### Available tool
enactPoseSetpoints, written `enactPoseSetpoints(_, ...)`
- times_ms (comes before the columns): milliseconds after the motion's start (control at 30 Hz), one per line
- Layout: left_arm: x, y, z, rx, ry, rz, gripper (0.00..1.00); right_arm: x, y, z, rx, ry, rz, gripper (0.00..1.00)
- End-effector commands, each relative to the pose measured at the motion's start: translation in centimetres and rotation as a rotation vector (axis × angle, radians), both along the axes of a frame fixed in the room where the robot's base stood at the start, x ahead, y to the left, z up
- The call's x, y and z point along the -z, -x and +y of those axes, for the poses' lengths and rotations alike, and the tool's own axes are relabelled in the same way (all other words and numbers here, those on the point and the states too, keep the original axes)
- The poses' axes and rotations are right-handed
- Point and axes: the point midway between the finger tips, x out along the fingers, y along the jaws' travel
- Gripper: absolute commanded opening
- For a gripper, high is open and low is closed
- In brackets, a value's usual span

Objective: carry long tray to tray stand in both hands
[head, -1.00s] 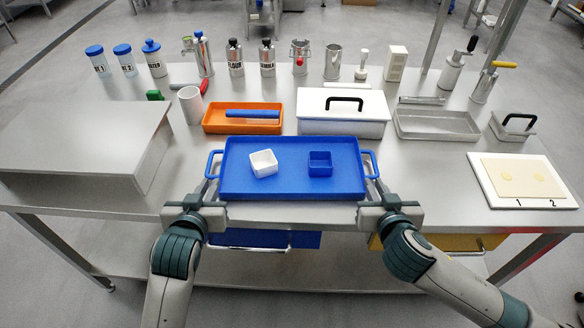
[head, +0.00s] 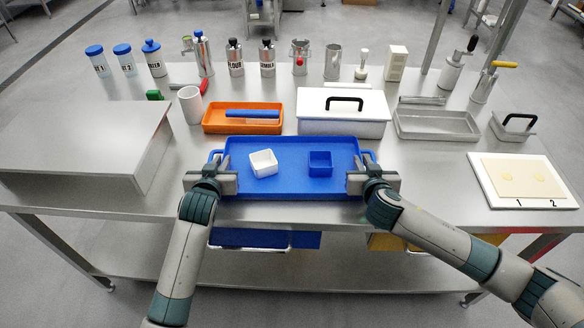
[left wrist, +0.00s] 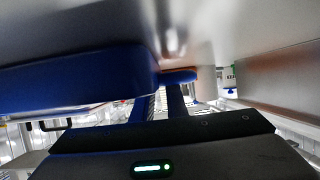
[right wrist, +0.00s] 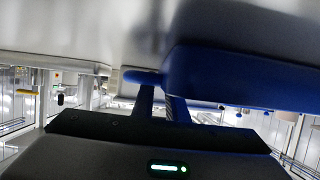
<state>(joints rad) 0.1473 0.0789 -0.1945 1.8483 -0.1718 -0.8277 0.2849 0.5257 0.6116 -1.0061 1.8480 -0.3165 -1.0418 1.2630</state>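The long blue tray (head: 290,190) lies on the steel table. It carries a white square cup (head: 263,163) and a blue square cup (head: 320,163). My left gripper (head: 213,170) is at the tray's left handle (head: 215,154), and my right gripper (head: 368,170) is at its right handle (head: 369,154). The wrist views show the fingers reaching the left handle (left wrist: 180,76) and the right handle (right wrist: 142,77). The fingertips are partly hidden, so I cannot tell whether they grip. I do not make out the tray stand for certain.
A grey steel platform (head: 80,140) stands at the left. Behind the tray are an orange tray (head: 213,123), a white lidded box (head: 345,127) and a grey tray (head: 437,135). A white board (head: 530,200) lies at the right. Several canisters line the back.

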Motion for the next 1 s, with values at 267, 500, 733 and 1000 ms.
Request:
enactPoseSetpoints(267,0.20,-0.46,0.00,0.000,0.000,0.000,0.12,0.15,-0.48,0.01,-0.001,0.000,-0.001,0.12)
enactPoseSetpoints(500,0.18,-0.44,0.00,0.000,0.000,0.000,0.00,0.15,-0.45,0.01,-0.001,0.000,0.000,0.00)
enactPoseSetpoints(733,0.19,-0.42,-0.01,0.000,0.000,0.000,0.00,0.16,-0.43,0.01,-0.001,0.000,0.000,0.00)
enactPoseSetpoints(1000,0.19,-0.42,0.00,0.000,0.000,0.000,0.00,0.17,-0.43,0.01,-0.001,0.001,0.000,0.00)
